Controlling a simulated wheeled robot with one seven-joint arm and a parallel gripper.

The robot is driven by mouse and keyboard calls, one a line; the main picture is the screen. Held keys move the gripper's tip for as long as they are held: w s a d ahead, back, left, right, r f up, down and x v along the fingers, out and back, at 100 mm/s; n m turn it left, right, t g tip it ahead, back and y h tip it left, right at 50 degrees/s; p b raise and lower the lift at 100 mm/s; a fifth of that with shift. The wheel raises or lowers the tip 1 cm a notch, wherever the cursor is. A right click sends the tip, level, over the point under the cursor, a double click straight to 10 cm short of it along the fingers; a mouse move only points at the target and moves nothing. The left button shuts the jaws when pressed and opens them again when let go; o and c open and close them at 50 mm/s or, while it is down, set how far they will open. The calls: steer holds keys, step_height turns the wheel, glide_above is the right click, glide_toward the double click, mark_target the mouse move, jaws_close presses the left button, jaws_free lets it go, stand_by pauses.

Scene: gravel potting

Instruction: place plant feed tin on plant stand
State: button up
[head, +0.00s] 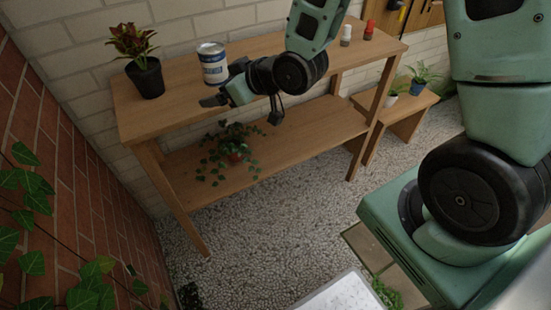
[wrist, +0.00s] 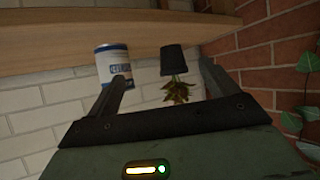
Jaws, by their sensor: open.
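The plant feed tin (head: 212,63), white and blue with a grey top, stands upright on the top board of the wooden bench. My gripper (head: 240,107) is open and empty in front of the bench's top edge, just below the tin in the head view. In the wrist view, which looks upside down, the tin (wrist: 112,65) shows beyond the left finger of my gripper (wrist: 163,72), apart from the jaws' hold. A low wooden stand (head: 415,104), seemingly the plant stand, is at the right, partly hidden by the bench.
A dark pot with a reddish plant (head: 147,78) stands left of the tin. A red bottle (head: 369,30) and a white bottle (head: 346,36) stand at the bench's right end. A trailing plant (head: 233,155) sits on the lower shelf. Two potted plants occupy the low stand.

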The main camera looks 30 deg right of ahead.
steer(key=s+a+r+g+h, duration=0.1)
steer(key=s+g, duration=0.2)
steer(key=s, duration=0.6)
steer(key=s+r+g+h, duration=0.2)
steer(key=s+g, duration=0.2)
steer(key=s, duration=0.5)
steer(key=s+a+r+n+g+h, duration=0.1)
steer(key=s+g+h, duration=0.1)
steer(key=s, duration=0.7)
steer(key=shift+s+a+r+g, duration=0.35)
steer(key=shift+s+g, duration=0.05)
steer(key=shift+g, duration=0.3)
